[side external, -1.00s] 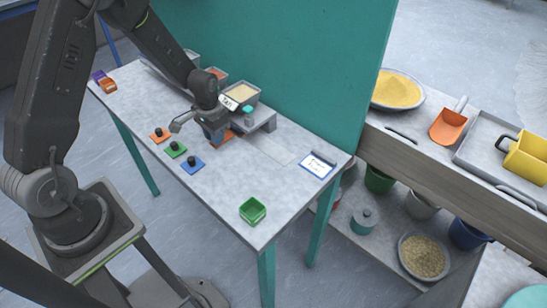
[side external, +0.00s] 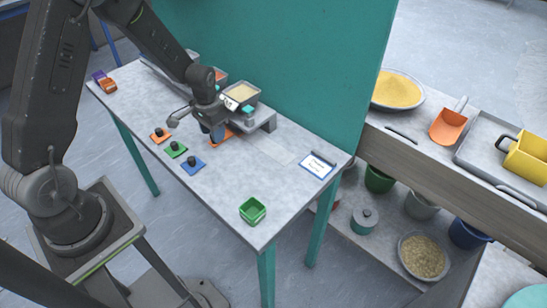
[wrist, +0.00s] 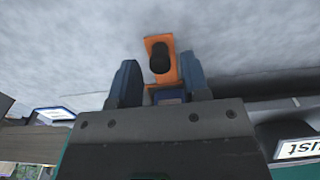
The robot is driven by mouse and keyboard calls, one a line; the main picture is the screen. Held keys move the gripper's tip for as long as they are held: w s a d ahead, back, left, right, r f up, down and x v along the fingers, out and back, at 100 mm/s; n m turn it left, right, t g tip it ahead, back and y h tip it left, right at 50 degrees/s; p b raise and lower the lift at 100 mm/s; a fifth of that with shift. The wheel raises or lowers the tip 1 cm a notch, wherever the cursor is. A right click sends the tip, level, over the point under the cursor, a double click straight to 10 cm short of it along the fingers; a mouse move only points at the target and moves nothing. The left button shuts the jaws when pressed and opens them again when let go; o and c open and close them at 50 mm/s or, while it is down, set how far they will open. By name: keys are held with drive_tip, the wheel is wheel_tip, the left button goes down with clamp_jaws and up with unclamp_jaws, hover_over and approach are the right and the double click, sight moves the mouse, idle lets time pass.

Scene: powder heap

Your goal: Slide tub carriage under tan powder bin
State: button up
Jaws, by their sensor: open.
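The tan powder bin (side external: 242,93) is a grey tray of pale powder on the rack along the teal panel. Below it, an orange plate (side external: 222,139), seemingly the tub carriage, shows in part beside my gripper (side external: 210,133). In the wrist view, an orange plate (wrist: 151,43) with an upright black knob (wrist: 160,58) lies between and just beyond my blue fingertips (wrist: 159,75). The fingers are open, apart from the knob on both sides. A bit of blue (wrist: 169,94) shows at the near end of the plate. I cannot make out the tub.
A bin of orange-red powder (side external: 221,76) stands left of the tan one. Orange (side external: 160,135), green (side external: 175,150) and blue (side external: 192,165) knobbed plates lie in front. The table's front right is mostly clear.

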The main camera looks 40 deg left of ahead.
drive_tip(key=shift+r, duration=3.05)
drive_tip(key=s+d+r+t, duration=0.2)
drive_tip(key=s+d+r, duration=0.15)
drive_tip(key=r, duration=0.55)
drive_tip(key=s+d+r+t, duration=0.1)
drive_tip(key=s+d+r, duration=0.3)
drive_tip(key=s+r, duration=0.2)
drive_tip(key=s+d+r+t, duration=0.2)
drive_tip(key=s+d+r, duration=0.3)
drive_tip(key=s, duration=0.4)
drive_tip(key=shift+r+t, duration=0.3)
drive_tip(key=shift+r, duration=0.05)
